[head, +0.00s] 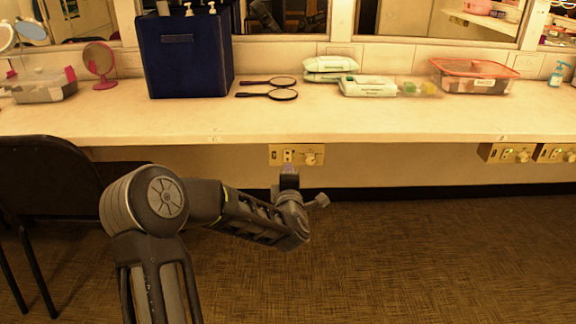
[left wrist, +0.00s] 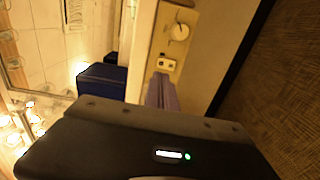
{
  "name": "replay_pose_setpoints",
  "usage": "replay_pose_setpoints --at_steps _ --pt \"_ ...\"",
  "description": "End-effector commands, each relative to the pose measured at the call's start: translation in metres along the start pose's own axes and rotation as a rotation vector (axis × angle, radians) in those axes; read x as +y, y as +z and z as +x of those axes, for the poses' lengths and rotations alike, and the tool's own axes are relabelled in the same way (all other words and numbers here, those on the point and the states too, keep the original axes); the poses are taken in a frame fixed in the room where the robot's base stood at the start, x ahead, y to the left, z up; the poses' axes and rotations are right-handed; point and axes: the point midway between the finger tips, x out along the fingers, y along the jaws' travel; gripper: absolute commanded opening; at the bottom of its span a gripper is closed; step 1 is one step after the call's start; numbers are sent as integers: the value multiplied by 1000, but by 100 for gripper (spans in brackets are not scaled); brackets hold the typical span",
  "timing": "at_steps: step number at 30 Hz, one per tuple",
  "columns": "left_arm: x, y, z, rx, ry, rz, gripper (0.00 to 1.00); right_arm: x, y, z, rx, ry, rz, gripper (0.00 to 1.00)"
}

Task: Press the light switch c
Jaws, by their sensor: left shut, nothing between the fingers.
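A brass switch panel (head: 297,155) with a round knob and small sockets or switches is on the wall just under the counter's front edge. It also shows in the left wrist view (left wrist: 167,48), with the knob at its top. No letter "c" can be read on it. My left gripper (head: 289,170) is shut and empty, in front of the panel's lower edge. In the left wrist view the fingers (left wrist: 161,88) overlap the near end of the panel, hiding that part. I cannot tell whether they touch it. My right gripper is in neither view.
Two more brass panels (head: 506,153) (head: 555,154) are under the counter at right. The long counter (head: 360,120) bears a dark blue box (head: 185,60), hand mirrors (head: 270,94), wipes packs (head: 367,87) and a red-lidded tub (head: 474,75). A dark chair (head: 45,180) stands at left. The carpet at right is clear.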

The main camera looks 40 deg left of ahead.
Motion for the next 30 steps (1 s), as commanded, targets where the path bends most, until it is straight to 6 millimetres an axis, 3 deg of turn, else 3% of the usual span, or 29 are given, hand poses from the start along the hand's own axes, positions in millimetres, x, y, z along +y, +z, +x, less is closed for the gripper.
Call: replay_pose_setpoints --at_steps 6,10,30 --pt "3 0 -39 -1 0 2 0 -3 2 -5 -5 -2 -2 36" --pt "3 0 -52 0 0 1 0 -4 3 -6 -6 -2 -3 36" --pt "2 0 -57 1 0 3 0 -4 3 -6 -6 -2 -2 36"
